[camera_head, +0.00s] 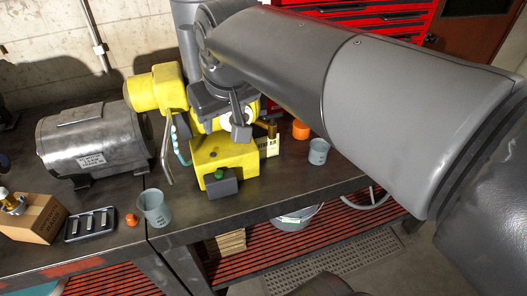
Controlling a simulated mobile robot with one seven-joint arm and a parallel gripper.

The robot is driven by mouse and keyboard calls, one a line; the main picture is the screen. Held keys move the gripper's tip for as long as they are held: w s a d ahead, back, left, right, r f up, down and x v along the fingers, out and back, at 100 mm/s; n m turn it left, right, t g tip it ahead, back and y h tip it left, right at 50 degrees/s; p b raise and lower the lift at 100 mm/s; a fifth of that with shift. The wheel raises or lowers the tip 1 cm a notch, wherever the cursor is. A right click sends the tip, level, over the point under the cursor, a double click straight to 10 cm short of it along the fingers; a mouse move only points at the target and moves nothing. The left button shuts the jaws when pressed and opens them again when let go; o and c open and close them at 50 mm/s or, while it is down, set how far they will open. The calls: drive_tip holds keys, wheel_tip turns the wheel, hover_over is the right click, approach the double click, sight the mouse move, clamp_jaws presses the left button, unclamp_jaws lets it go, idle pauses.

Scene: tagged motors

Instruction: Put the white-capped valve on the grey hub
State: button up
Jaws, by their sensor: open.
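A brass fitting (12,203) with a pale top rests on the cardboard box at the far left; it may be the white-capped valve, but it is too small to be sure. Another brass fitting (271,129) stands beside a paper tag (269,147) at the right of the yellow machine (222,160). My gripper (239,123) is open in front of the yellow machine, near a round white face (222,120). It appears empty. I cannot pick out the grey hub for certain; my arm hides part of the machine.
A grey motor (90,140) lies left of the yellow machine. A cardboard box (36,222), grey tray (91,225), orange knob (131,220) and grey cup (155,208) stand at front left. Another cup (318,152) and an orange container (301,130) stand right. The bench's front right is clear.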

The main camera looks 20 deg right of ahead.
drive_tip(key=s+d+f+m, duration=0.2)
drive_tip(key=s+d+f, duration=0.5)
drive_tip(key=s+f, duration=0.1)
drive_tip(key=shift+s+m+t+h, duration=0.3)
drive_tip(key=shift+s+m+t, duration=0.1)
drive_tip(key=shift+s, duration=0.1)
